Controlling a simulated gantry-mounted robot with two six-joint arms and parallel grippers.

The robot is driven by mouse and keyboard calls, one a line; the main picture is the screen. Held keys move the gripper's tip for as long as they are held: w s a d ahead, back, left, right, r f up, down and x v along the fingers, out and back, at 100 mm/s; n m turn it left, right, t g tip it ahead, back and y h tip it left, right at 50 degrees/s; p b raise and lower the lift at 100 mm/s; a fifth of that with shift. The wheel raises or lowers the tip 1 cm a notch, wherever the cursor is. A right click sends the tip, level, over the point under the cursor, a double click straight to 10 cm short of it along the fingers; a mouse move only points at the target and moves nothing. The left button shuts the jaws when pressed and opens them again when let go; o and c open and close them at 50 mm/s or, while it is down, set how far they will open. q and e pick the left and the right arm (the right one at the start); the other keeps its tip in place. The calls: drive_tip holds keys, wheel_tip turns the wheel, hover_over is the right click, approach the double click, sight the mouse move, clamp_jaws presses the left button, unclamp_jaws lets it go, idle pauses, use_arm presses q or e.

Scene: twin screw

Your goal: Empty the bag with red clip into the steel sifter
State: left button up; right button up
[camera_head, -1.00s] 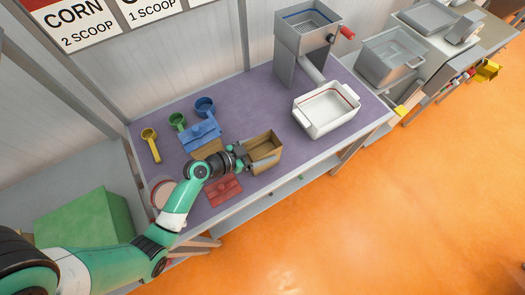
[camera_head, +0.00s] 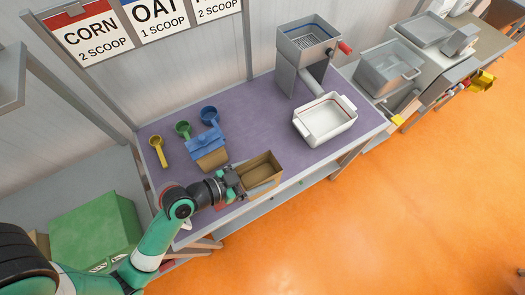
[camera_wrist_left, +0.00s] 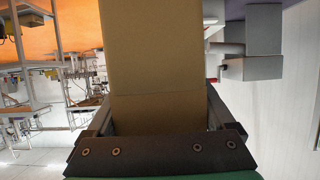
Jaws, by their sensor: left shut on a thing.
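My left gripper (camera_head: 236,186) is shut on an open-topped brown bag (camera_head: 262,172) near the table's front edge. In the left wrist view the bag (camera_wrist_left: 157,60) fills the space between the fingers. No clip shows on this bag, and the red clip cannot be made out clearly on the table. The steel sifter (camera_head: 293,70), a grey box with a blue-edged screen and a red handle (camera_head: 345,48), stands at the back right of the table, apart from the bag. My right gripper is not in view.
A white tub (camera_head: 325,119) stands right of the bag, in front of the sifter. A bag with a blue clip (camera_head: 208,145) and yellow (camera_head: 158,151), green (camera_head: 184,131) and blue (camera_head: 210,116) scoops are at the left. The purple tabletop (camera_head: 258,115) is clear between.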

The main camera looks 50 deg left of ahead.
use_arm(q)
drive_tip(key=s+d+r, duration=0.2)
drive_tip(key=s, duration=0.1)
drive_tip(key=shift+s+d, duration=0.1)
drive_tip(key=shift+d, duration=0.3)
